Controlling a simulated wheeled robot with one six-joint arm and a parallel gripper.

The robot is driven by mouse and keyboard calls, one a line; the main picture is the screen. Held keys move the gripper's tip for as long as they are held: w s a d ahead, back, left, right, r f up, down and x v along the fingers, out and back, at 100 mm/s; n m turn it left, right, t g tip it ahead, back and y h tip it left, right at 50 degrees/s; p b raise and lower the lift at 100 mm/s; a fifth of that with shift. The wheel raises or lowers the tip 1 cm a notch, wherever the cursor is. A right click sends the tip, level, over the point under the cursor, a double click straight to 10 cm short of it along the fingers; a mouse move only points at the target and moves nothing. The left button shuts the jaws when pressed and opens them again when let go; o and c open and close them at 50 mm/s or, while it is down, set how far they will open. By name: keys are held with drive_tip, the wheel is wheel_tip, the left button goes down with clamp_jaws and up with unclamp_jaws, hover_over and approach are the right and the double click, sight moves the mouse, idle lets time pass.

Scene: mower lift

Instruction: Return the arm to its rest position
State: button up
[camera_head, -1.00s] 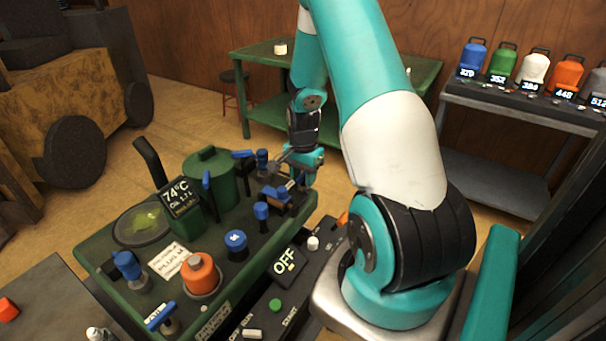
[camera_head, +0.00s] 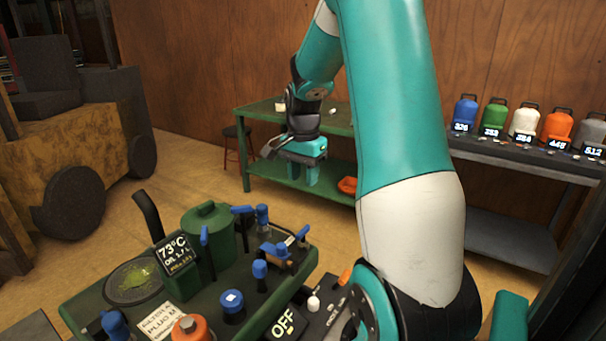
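My arm, teal with white and black parts, rises at the right and bends down in the middle. My gripper (camera_head: 306,178) hangs fingers down, clear above the floor between the green machine bench and the green table behind. Its two teal fingers stand apart with nothing visible between them. The green machine bench (camera_head: 80,308) carries blue valves, a green tank (camera_head: 207,232), an orange knob (camera_head: 190,328) and a display (camera_head: 175,253) reading 73°C. A panel sign (camera_head: 284,324) reads OFF.
A green table (camera_head: 262,118) stands at the back wall, with an orange tray (camera_head: 347,185) on its lower shelf. Numbered canisters (camera_head: 465,113) line a grey shelf (camera_head: 530,150) at right. A yellow vehicle (camera_head: 75,130) stands at left. The floor between is open.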

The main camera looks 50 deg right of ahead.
drive_tip(key=shift+r, duration=0.2)
idle(0.5)
drive_tip(key=a+r+n+t+y, duration=0.1)
drive_tip(key=a+r+n, duration=0.1)
drive_tip(key=a+n, duration=0.65)
drive_tip(key=a+r+n+y, duration=0.1)
drive_tip(key=a+r+n, duration=0.2)
drive_tip(key=a, duration=1.1)
drive_tip(key=s+a+r+n+g+y, duration=0.1)
drive_tip(key=s+a+n+y, duration=0.1)
drive_tip(key=s+a+n, duration=1.1)
drive_tip(key=s+a, duration=0.2)
drive_tip(key=a, duration=0.1)
drive_tip(key=shift+a, duration=0.15)
drive_tip(key=shift+s+r, duration=0.1)
